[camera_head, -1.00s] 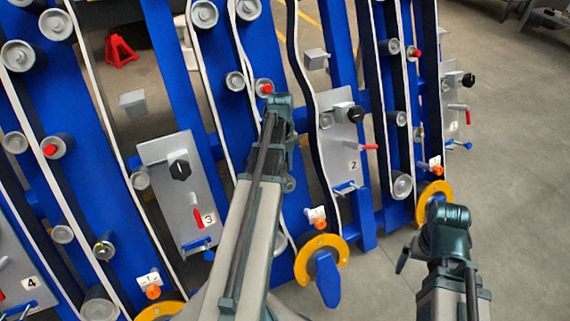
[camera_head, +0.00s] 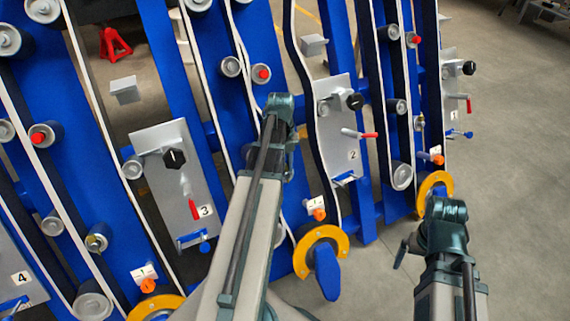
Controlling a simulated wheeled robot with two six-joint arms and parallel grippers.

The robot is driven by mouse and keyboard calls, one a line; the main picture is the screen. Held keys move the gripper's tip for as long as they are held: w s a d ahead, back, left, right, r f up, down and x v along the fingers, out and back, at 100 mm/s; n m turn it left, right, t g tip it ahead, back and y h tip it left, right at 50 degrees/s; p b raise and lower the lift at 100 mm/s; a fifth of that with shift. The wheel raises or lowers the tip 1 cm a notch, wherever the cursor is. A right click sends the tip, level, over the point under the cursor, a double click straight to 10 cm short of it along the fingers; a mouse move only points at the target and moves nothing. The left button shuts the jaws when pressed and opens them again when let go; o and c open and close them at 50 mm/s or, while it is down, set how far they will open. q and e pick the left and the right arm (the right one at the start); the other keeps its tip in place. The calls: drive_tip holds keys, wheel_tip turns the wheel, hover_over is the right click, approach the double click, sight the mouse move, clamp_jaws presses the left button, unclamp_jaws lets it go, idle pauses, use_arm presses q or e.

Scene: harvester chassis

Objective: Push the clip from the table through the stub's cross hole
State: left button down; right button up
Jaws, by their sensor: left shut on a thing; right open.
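My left gripper (camera_head: 289,150) is at the end of the long arm in the middle, over the blue frame left of panel 2. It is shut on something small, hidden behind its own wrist. My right gripper (camera_head: 410,245) is at lower right, below the wrist joint; it is open, with one dark finger showing at its left, over bare floor. I cannot make out the clip or a table. I cannot tell which part is the stub, and no cross hole can be made out at this size.
The blue frame (camera_head: 179,70) carries rollers and white-edged belts. Panel 2 (camera_head: 338,130) and panel 3 (camera_head: 178,190) have black knobs and red handles. A yellow ring (camera_head: 310,236) with a blue flap stands low centre. A red jack stand (camera_head: 116,43) is behind. Floor (camera_head: 525,170) is free at right.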

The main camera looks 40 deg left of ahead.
use_arm(q)
drive_tip(key=c, duration=0.7)
unclamp_jaws()
drive_tip(key=shift+f, duration=0.1)
wheel_tip(320, 180, up, 14)
drive_tip(key=a+p, duration=0.1)
drive_tip(key=p, duration=1.3)
drive_tip(key=shift+w+a, duration=0.3)
drive_tip(key=shift+w, duration=0.1)
drive_tip(key=shift+d+f, duration=0.1)
drive_tip(key=shift+f, duration=0.05)
